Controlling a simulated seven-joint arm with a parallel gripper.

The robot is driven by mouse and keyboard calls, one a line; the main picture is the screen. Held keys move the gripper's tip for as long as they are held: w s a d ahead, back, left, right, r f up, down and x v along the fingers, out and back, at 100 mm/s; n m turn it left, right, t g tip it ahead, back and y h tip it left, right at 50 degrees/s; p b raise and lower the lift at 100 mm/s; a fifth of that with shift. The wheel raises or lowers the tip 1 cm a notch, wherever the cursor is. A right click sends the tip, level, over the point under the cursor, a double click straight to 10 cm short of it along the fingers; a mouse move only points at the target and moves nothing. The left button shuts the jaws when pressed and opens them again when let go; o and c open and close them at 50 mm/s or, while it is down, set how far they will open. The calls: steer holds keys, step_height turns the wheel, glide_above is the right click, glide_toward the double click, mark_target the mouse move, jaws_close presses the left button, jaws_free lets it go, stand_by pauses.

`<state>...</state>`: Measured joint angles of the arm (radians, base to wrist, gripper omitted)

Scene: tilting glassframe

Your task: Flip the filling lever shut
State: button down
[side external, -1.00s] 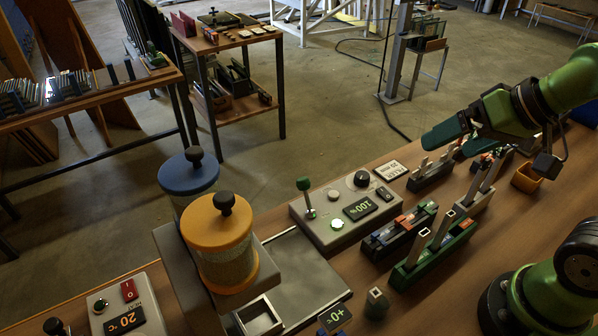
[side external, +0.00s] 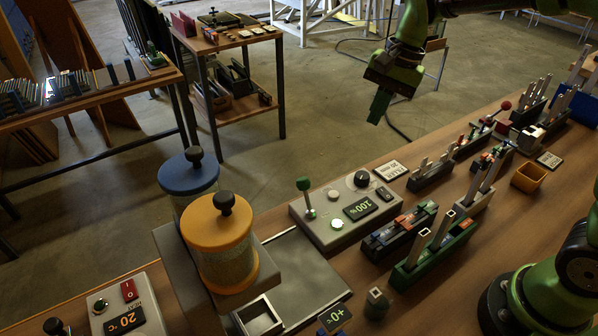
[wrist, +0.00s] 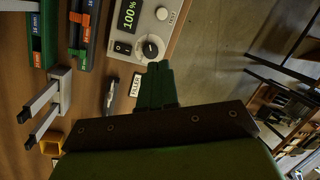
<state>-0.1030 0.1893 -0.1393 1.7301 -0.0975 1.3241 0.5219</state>
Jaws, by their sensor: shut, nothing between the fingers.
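The filling lever (side external: 306,196) has a green knob on a thin stem. It stands up at the left end of a grey control box (side external: 340,234) with a lit green button and a "100%" display. My gripper (side external: 378,108) is shut and empty, pointing down in the air beyond the box, to its upper right and apart from it. In the wrist view my shut green fingers (wrist: 158,85) point at the end of the box (wrist: 150,30) with its black dial. The lever is not visible in the wrist view.
An orange-lidded jar (side external: 222,245) and a blue-lidded jar (side external: 188,175) stand left of the box. Racks of tools (side external: 432,245) fill the bench to its right. A yellow bin (side external: 530,177) sits farther right. The air above the box is clear.

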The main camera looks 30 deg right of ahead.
steer(key=w+a+f+m+g, duration=0.1)
steer(key=w+a+m+g, duration=0.1)
steer(key=w+m, duration=0.3)
steer(key=w+a+f+m+g+y, duration=0.1)
steer(key=w+m, duration=0.4)
steer(key=m, duration=0.9)
steer(key=shift+w+a+f+g, duration=0.2)
steer(key=shift+a+f+g, duration=0.35)
steer(key=shift+a, duration=0.65)
glide_toward(306, 195)
steer(key=shift+w+d+f, duration=0.1)
steer(key=shift+w+f, duration=0.15)
steer(key=shift+f, duration=0.6)
steer(key=shift+w+d+f, duration=0.1)
steer(key=shift+w+f, duration=0.1)
steer(key=shift+f, duration=0.65)
steer(key=shift+w+f, duration=0.25)
steer(key=shift+f, duration=0.6)
steer(key=shift+s+r, duration=0.1)
